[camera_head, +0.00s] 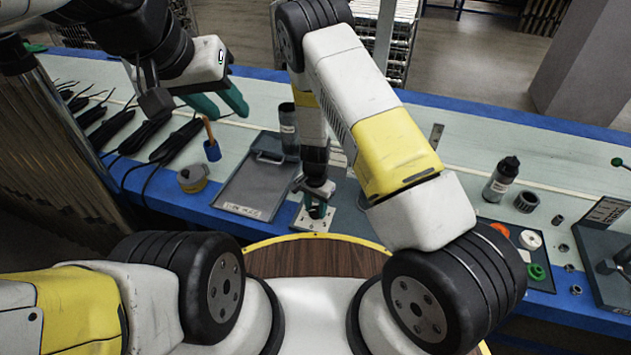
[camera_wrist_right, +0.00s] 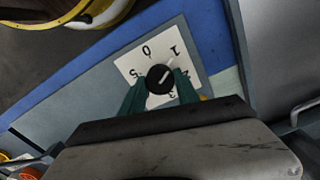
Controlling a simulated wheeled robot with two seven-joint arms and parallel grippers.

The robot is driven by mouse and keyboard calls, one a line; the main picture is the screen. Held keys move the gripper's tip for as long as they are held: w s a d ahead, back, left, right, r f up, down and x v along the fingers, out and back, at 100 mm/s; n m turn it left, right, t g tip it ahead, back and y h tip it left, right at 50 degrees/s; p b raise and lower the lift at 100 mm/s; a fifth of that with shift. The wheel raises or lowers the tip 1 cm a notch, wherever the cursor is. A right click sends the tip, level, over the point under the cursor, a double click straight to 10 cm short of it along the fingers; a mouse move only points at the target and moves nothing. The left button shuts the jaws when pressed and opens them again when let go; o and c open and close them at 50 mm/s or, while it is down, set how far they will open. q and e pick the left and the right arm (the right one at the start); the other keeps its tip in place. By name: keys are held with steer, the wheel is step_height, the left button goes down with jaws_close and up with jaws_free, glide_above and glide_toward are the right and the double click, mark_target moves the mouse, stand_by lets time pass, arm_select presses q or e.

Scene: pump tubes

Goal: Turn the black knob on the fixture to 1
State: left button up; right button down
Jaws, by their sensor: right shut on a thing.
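The black knob (camera_wrist_right: 156,75) sits in the middle of a white dial plate (camera_wrist_right: 186,39) in the right wrist view. Its white mark points up and right, roughly toward the printed 1; I cannot tell whether it lines up exactly. Printed digits, including 0, 1 and 5, ring the knob; some are partly hidden by the fingers. My right gripper (camera_wrist_right: 160,86) is shut on the knob, one green finger on each side. In the head view my right gripper (camera_head: 317,207) is over the plate (camera_head: 302,222). My left gripper (camera_head: 222,101) is open and empty above the bench.
A grey tray (camera_head: 258,188) lies left of the plate, with a dark bottle (camera_head: 288,130) behind it. Black cables and tools (camera_head: 150,135) lie at the left. Another bottle (camera_head: 501,180) and coloured caps (camera_head: 536,272) stand at the right. My right arm hides part of the bench.

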mark_target(315, 210)
steer(key=c, duration=0.9)
jaws_free()
steer(key=shift+r, duration=3.95)
